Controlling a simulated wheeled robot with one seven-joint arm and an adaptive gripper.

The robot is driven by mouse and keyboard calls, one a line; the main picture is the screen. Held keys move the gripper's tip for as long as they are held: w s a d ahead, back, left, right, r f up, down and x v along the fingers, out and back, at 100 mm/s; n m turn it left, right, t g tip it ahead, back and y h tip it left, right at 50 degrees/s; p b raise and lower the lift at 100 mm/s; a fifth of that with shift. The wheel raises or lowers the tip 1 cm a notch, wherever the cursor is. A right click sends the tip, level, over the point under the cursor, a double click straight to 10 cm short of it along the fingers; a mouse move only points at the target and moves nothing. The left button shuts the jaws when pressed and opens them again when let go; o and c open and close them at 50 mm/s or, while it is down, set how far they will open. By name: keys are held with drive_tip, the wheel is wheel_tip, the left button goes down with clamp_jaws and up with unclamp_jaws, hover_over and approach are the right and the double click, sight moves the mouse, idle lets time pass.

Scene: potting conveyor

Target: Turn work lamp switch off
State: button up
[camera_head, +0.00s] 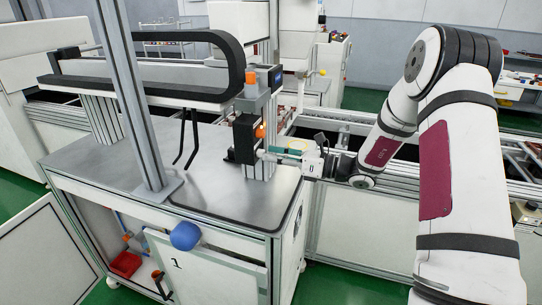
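My gripper (268,155) reaches in from the right, its fingers pointing left at the dark upright block (244,138) on the metal-topped workstation. An orange knob (260,131) sits on the block's right side, just above the fingertips. Another orange part (251,85) sits higher on the same post, beside a small box with a blue display (276,76). I cannot tell which of these is the work lamp switch, or its position. The fingers are too small in view to tell their opening or whether they touch anything.
The grey metal worktop (110,165) is mostly clear. A metal post (135,100) and a black curved cable guide (150,95) stand over it. A blue rounded object (185,236) is at the cabinet front. Conveyor rails (400,170) run behind my arm.

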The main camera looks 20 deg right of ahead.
drive_tip(key=shift+w+a, duration=0.35)
drive_tip(key=shift+a, duration=0.1)
clamp_jaws()
drive_tip(key=shift+n, duration=0.3)
drive_tip(key=n+b, duration=0.4)
drive_tip(key=n, duration=0.7)
drive_tip(key=shift+b, duration=0.35)
drive_tip(key=shift+n, duration=0.3)
